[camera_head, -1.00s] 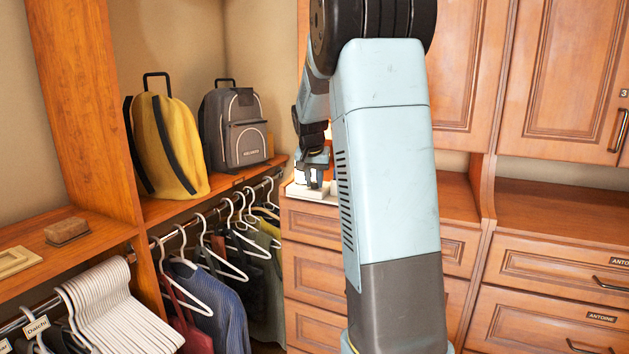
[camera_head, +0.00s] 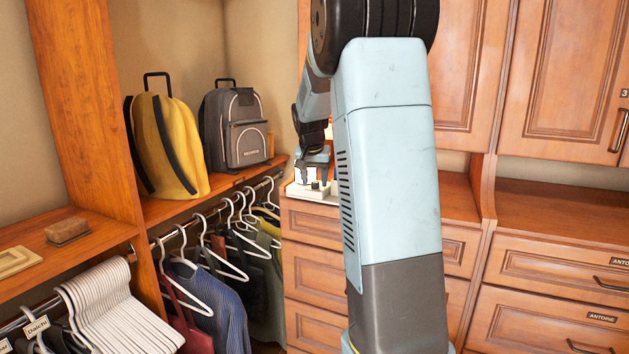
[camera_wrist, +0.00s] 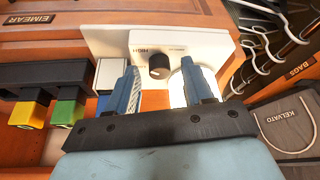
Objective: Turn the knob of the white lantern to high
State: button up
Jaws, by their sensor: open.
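The white lantern (camera_wrist: 205,45) stands on the drawer unit's top. Its white panel carries a black round knob (camera_wrist: 159,66) and a "HIGH" label to the knob's upper left in the wrist view. A second label on the right is too small to read. My gripper (camera_wrist: 159,73) is open, its blue fingers on either side of the knob in that view. I cannot tell whether either finger touches it, nor which way the knob points. In the head view my gripper (camera_head: 312,176) is over the lantern's white base (camera_head: 308,192), partly hidden by my arm.
Black items with yellow and green ends (camera_wrist: 68,112) and a small white box (camera_wrist: 108,75) are left of the lantern in the wrist view. Hangers (camera_head: 240,215) and a grey backpack (camera_head: 235,130) are left of the drawers (camera_head: 312,265) in the head view.

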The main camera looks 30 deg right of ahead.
jog(key=v, duration=1.3)
jog(key=shift+s, duration=0.1)
jog(key=s+a+f+n+y, duration=0.1)
jog(key=s+a, duration=0.4)
jog(key=s, duration=0.5)
jog(key=s+a+f+n+t+y, duration=0.1)
jog(key=s+a+f+n, duration=0.3)
jog(key=s, duration=0.7)
jog(key=s+a+f+n+t, duration=0.1)
jog(key=s+a+f+n, duration=0.1)
jog(key=s+a, duration=0.6)
jog(key=shift+s+f+n+y, duration=0.35)
jog(key=shift+s+f, duration=0.55)
jog(key=shift+s, duration=0.35)
